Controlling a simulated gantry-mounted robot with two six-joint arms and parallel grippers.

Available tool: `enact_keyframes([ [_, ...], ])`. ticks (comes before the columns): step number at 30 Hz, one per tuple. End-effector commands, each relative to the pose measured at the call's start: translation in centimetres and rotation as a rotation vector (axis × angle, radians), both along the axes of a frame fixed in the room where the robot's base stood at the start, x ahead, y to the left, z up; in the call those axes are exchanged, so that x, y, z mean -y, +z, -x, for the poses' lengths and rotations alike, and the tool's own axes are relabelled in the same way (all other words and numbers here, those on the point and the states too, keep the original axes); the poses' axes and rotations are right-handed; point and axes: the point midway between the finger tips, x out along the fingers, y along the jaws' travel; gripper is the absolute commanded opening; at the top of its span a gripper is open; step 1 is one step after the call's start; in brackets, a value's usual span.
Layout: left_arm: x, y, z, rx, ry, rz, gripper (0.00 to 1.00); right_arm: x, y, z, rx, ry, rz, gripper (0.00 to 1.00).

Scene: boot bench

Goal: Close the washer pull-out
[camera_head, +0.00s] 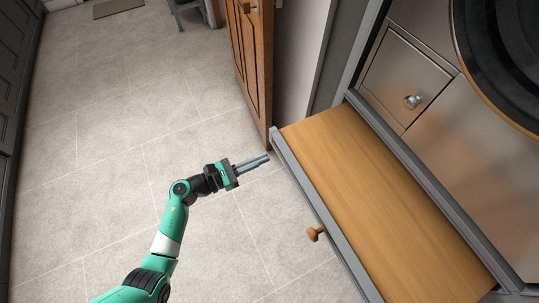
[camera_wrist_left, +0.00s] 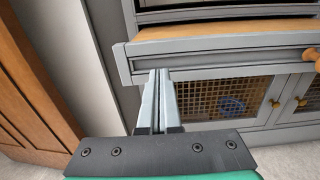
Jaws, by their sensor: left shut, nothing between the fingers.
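The washer pull-out (camera_head: 375,195) is a wooden board in a grey frame, sticking out below the washer front at the right of the head view. A round wooden knob (camera_head: 316,233) sits on its grey front face. In the left wrist view the pull-out's grey front (camera_wrist_left: 215,60) spans the upper right, with the knob (camera_wrist_left: 311,55) at the right edge. My left gripper (camera_head: 268,158) is shut and empty, its fingertips pointing at the far left end of the pull-out's front. Whether the tips touch it I cannot tell. My right gripper is not in view.
A brown wooden door (camera_head: 252,65) stands just beyond the pull-out's far end. The steel washer (camera_head: 470,130) with a small drawer (camera_head: 404,75) rises behind it. Mesh-fronted cabinet doors (camera_wrist_left: 235,98) show below the pull-out. The tiled floor to the left is largely clear.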

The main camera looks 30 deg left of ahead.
Motion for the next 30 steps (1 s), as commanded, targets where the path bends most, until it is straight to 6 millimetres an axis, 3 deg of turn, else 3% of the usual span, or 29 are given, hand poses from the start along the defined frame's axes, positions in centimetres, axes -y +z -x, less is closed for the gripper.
enact_keyframes([
  [7, 1.6, 0.0, -2.6, 0.001, -0.001, 0.001, 0.00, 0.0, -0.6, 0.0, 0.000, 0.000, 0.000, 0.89],
  [23, 1.9, -0.1, -3.2, 0.001, 0.002, -0.001, 0.00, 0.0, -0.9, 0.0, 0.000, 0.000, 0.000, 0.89],
  [30, 2.9, -0.4, -6.0, 0.002, 0.018, -0.002, 0.00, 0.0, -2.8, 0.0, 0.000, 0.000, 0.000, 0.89],
])
